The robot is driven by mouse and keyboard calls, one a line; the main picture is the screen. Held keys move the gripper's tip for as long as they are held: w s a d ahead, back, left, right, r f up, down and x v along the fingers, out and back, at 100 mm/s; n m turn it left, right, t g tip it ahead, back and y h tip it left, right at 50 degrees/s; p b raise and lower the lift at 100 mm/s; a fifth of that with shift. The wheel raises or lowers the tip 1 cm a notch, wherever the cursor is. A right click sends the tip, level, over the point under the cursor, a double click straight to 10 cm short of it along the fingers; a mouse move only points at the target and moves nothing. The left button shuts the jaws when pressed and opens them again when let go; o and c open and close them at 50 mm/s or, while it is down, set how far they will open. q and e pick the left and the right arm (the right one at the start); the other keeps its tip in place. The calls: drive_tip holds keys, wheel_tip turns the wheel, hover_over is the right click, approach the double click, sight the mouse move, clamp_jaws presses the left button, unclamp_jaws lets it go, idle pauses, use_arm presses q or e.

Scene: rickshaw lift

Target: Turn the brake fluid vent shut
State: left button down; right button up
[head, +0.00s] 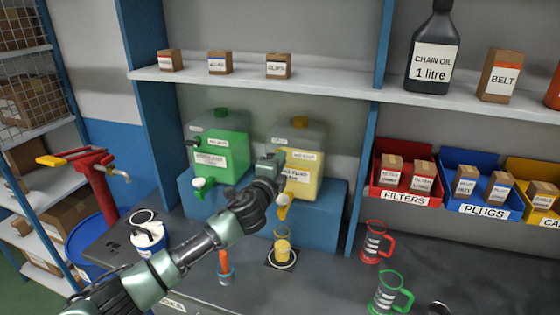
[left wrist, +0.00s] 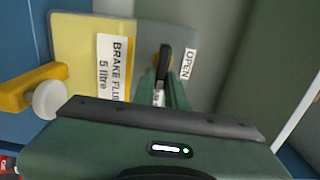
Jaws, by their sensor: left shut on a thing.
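The brake fluid container (head: 307,185) is a yellow-and-grey tank with a white label, standing on a blue step in the head view. It also shows, turned on its side, in the left wrist view (left wrist: 78,60). Its vent has a black lever (left wrist: 164,60) beside a white OPEN label (left wrist: 188,63). My left gripper (head: 277,158) is at the upper front of the tank. In the left wrist view its fingers (left wrist: 160,88) are closed on the lever and hide its lower part. My right gripper is not in view.
A yellow tap (head: 284,206) sits below my gripper, with a yellow cup (head: 282,251) under it. A green tank (head: 222,158) stands to the left. Red and green jugs (head: 373,243) (head: 388,293) stand on the bench to the right. A shelf (head: 340,88) runs above.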

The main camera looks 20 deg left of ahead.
use_arm(q)
drive_tip(key=shift+f, duration=0.1)
drive_tip(key=c, duration=1.4)
unclamp_jaws()
drive_tip(key=shift+c, duration=0.2)
drive_tip(key=s+b, duration=0.2)
drive_tip(key=s, duration=0.5)
drive_tip(key=shift+s+b, duration=0.3)
drive_tip(key=shift+s, duration=0.1)
drive_tip(key=shift+a, duration=0.15)
